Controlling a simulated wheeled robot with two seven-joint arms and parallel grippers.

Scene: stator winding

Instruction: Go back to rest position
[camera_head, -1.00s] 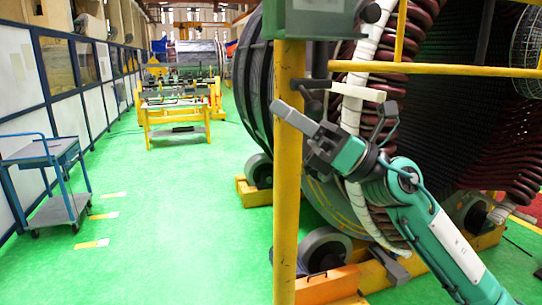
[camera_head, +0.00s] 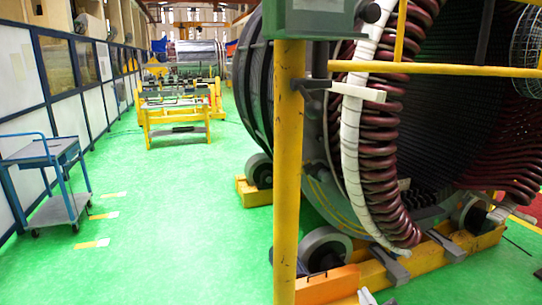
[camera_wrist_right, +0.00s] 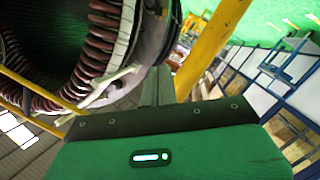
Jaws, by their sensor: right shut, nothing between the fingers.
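My right gripper shows in the head view only as a pale tip (camera_head: 368,297) at the bottom edge, in front of the machine's yellow base. The rest of the right arm is out of that view. My left gripper is not in view. The large stator (camera_head: 375,150), with dark red coils and a white wrapped band, stands at the right of the head view. It also shows at the upper left of the right wrist view (camera_wrist_right: 100,50).
A yellow post (camera_head: 288,170) and a yellow rail (camera_head: 450,69) stand in front of the stator. A blue cart (camera_head: 45,165) is at the left by the wall. A yellow rack (camera_head: 175,105) stands farther back. Green floor (camera_head: 170,200) between them is clear.

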